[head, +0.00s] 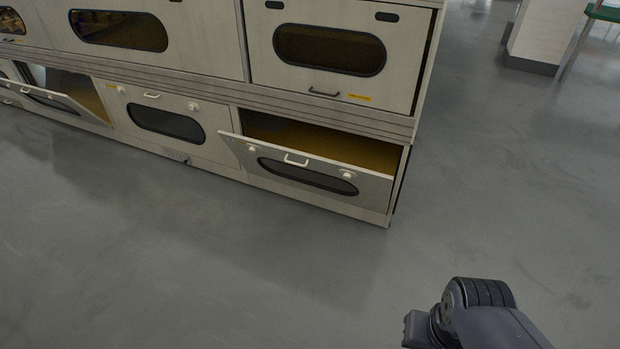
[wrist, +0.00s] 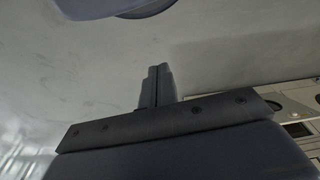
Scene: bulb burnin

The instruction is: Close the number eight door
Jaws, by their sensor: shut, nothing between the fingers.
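The cabinet's lower row has two doors tilted out at the top. One is the lower right door (head: 305,172), with a dark oval window, a white handle (head: 296,160) and two round knobs; a dark gap shows above it. The other is a lower left door (head: 52,100). No number is readable, so I cannot tell which is number eight. My gripper (wrist: 157,86) is shut and empty in the wrist view, over bare floor and apart from the doors. In the head view only part of my arm shows, at the lower right.
The lower middle door (head: 165,122) is flush in its frame. The upper doors (head: 330,50) look shut. Grey floor (head: 180,270) is open in front and to the right of the cabinet. A white pillar (head: 540,35) and a green-edged table (head: 602,12) stand at the back right.

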